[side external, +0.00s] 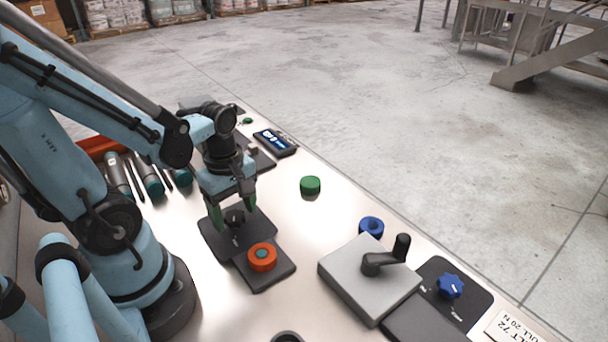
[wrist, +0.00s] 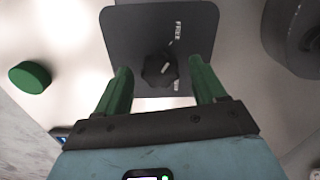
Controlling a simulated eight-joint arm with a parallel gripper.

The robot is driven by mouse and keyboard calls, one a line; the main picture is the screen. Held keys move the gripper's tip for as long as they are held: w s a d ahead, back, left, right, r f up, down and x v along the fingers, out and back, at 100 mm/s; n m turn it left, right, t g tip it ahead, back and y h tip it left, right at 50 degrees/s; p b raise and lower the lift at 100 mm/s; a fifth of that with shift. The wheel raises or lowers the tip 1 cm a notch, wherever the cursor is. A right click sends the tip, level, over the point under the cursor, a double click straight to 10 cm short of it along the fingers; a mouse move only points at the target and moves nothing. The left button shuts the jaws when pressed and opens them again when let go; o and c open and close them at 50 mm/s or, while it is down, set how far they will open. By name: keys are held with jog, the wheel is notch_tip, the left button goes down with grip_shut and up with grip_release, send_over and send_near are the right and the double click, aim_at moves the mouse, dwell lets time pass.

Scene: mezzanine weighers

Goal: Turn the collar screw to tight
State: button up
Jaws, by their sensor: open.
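A black lobed knob (wrist: 157,70), apparently the collar screw, sits on a dark plate (wrist: 125,30) marked FREE. A pale mark shows on the knob, but its exact pointing is hard to tell. A second white marking at the plate's near edge is not legible. In the side view, the knob (side external: 235,217) stands on the same dark plate (side external: 214,240). My gripper (wrist: 161,67) is open, with one green finger on each side of the knob. A gap shows between each finger and the knob in the wrist view. In the side view my gripper (side external: 232,215) is low over the plate.
Bare bench lies between.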

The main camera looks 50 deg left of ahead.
jog(key=shift+f, duration=0.15)
jog(key=c, duration=1.1)
jog(key=shift+o, duration=0.2)
